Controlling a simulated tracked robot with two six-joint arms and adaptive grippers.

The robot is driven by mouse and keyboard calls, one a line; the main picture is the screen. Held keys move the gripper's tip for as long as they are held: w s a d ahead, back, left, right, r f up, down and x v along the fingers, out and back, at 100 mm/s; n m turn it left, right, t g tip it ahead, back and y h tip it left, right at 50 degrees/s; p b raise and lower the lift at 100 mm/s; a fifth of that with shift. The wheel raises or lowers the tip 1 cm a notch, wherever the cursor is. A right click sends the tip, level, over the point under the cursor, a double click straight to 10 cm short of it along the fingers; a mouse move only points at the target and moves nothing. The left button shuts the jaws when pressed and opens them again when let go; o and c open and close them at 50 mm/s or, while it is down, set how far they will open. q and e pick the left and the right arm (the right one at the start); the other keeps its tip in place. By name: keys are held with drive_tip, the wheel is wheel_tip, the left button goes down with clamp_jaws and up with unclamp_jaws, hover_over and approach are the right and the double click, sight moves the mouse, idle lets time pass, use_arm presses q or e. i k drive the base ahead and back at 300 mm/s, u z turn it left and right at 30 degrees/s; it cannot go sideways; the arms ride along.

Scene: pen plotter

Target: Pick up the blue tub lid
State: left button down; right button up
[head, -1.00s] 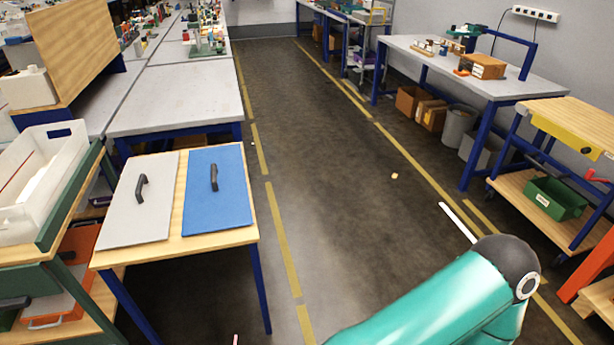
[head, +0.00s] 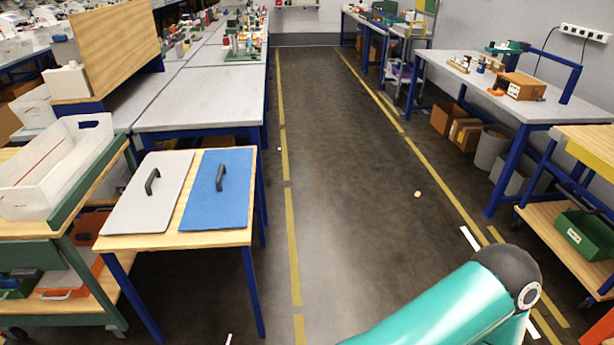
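The blue tub lid (head: 203,205) lies flat on the right half of a small wooden table (head: 130,243) with blue legs, at the left of the head view. A dark handle (head: 221,178) stands up from its upper middle. A grey lid (head: 137,214) with a similar handle lies beside it on the left. Neither of my grippers is in view. Only a teal arm link of mine shows at the lower right, well away from the lid.
A green-framed cart (head: 75,325) with a white bin (head: 88,150) stands left of the small table. A grey bench (head: 200,105) stands behind it. The floor aisle (head: 350,190) to the right is mostly clear. Workbenches (head: 495,95) line the right wall.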

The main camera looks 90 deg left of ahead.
sight(219, 197)
drive_tip(key=z, duration=1.5)
drive_tip(key=i, duration=0.1)
drive_tip(key=u, duration=2.45)
drive_tip(key=i, duration=0.2)
drive_tip(key=u, duration=1.75)
drive_tip(key=i, duration=0.15)
drive_tip(key=u, duration=1.35)
drive_tip(key=k, duration=0.35)
drive_tip(key=u, duration=0.45)
drive_tip(key=i, duration=1.45)
drive_tip(key=z, duration=0.55)
